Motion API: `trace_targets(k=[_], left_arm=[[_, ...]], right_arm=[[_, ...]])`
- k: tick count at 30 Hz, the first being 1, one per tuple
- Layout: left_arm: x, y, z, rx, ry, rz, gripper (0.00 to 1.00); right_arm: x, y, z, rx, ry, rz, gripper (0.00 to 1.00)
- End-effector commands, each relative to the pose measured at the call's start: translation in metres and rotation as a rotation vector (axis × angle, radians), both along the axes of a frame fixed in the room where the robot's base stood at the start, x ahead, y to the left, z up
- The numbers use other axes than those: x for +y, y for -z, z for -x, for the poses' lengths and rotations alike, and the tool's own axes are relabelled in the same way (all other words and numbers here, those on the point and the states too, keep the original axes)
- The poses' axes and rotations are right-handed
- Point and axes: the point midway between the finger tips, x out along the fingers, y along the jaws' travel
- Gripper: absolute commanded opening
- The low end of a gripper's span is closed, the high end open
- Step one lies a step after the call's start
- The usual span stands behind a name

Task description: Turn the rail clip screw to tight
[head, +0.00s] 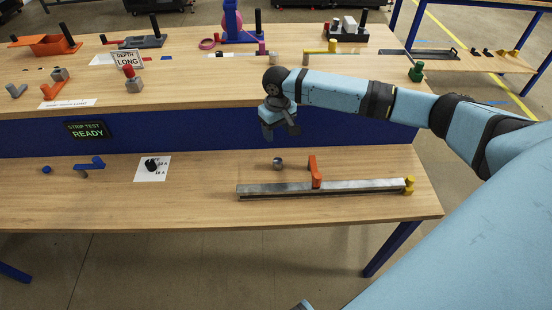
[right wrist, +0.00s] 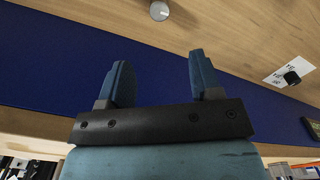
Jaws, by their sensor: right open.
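A long grey metal rail (head: 350,187) lies on the lower front table. An upright orange piece (head: 315,172) stands on it near its middle, and yellow parts (head: 409,186) sit at its right end. A small grey round knob (head: 277,163) stands behind the rail; it also shows at the top of the right wrist view (right wrist: 159,11). I cannot tell for sure which of these is the rail clip screw. My right gripper (head: 280,133) is open and empty, above and behind the grey knob, in front of the blue panel. My left gripper is not in view.
A black knob (head: 151,165) sits on a white card left of the rail. Small blue parts (head: 90,163) lie farther left. The blue panel (head: 200,138) rises behind the lower table to a higher bench holding several fixtures. The table between card and rail is mostly clear.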

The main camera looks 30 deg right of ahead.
Motion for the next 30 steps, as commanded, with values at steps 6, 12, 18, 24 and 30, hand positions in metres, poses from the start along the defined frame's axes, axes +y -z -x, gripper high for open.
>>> trace_targets(k=[6,12,18,24,30], left_arm=[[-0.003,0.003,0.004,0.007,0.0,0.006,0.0],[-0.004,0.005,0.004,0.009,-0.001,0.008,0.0],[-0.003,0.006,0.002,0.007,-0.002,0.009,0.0],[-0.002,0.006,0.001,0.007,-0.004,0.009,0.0],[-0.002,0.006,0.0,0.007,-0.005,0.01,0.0]], right_arm=[[0.0,0.027,0.001,0.005,-0.002,0.0,0.59],[0.0,0.071,0.001,0.005,0.0,0.001,0.59],[0.0,0.109,0.001,0.003,0.0,0.0,0.59],[0.0,0.131,0.0,0.002,0.0,0.0,0.59],[0.0,0.137,0.0,0.001,0.0,0.0,0.59]])
